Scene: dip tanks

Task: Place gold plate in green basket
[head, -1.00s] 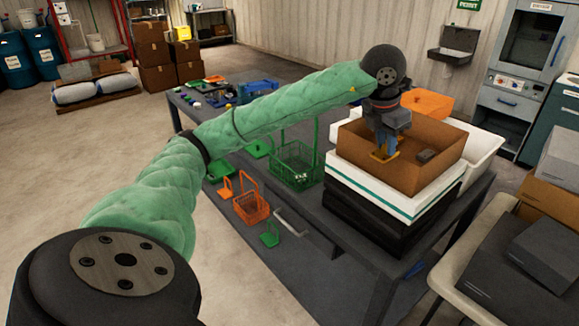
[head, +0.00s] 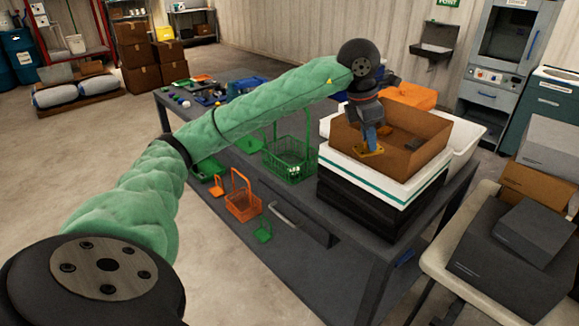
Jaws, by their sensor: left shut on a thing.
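The gold plate (head: 369,151) is a small yellow-orange piece in the jaws of my left gripper (head: 370,146), which is shut on it. The green basket (head: 288,165), a wire-like basket with a tall handle, stands on the grey table to the left of the box. It is apart from the gripper, and my left forearm passes above it. My right gripper is not in view.
The box sits on a stack of white and black slabs (head: 365,205). A white tub (head: 465,145) and orange item (head: 410,95) stand behind the box.

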